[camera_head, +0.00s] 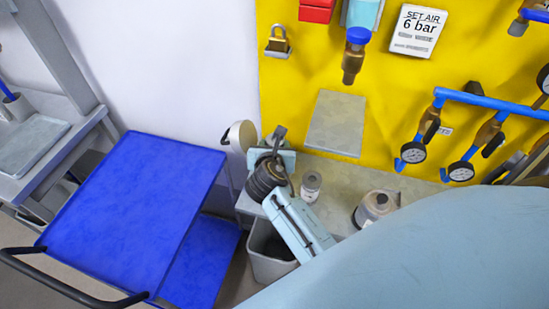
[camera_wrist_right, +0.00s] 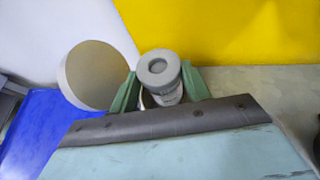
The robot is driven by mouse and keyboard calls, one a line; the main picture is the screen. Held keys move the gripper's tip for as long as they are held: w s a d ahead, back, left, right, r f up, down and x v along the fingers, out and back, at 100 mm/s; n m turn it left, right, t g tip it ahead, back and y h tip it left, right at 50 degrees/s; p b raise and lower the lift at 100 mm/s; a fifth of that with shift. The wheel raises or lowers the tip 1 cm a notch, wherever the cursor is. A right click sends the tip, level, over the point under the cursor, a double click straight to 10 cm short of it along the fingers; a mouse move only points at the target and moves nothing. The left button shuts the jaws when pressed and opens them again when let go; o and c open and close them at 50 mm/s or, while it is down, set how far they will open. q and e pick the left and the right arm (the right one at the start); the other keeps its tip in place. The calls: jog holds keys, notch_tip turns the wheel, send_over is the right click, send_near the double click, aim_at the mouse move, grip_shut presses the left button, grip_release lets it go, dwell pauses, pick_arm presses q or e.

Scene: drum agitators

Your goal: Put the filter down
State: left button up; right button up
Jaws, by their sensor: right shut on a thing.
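My right gripper (camera_head: 271,157) is at the left end of the grey bench, near the wall corner, with its arm coming from the lower right. In the right wrist view, its green fingers (camera_wrist_right: 160,84) stand on either side of a short grey cylinder, the filter (camera_wrist_right: 158,68). The gripper is shut on it. The filter has a round recess in its top and printing on its side. My left gripper is not in view.
The grey bench (camera_head: 343,177) carries a small labelled jar (camera_head: 311,184) and a grey pot (camera_head: 375,208). A bin (camera_head: 270,258) stands below. A pale disc (camera_head: 242,137) is close left of my gripper. The blue trolley (camera_head: 130,195) is empty on top. Gauges hang at right.

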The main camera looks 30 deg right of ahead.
jog(key=shift+f+b, duration=0.45)
jog(key=shift+f, duration=1.65)
jog(key=shift+f, duration=0.2)
jog(key=o, duration=1.2)
jog(key=shift+o, duration=0.2)
jog(key=shift+r, duration=0.1)
jog(key=shift+s+a+r, duration=0.1)
jog(key=shift+r, duration=0.05)
jog(key=v, duration=1.1)
jog(key=shift+s+a+p, duration=0.2)
jog(key=shift+s+p, duration=0.05)
jog(key=shift+p, duration=0.2)
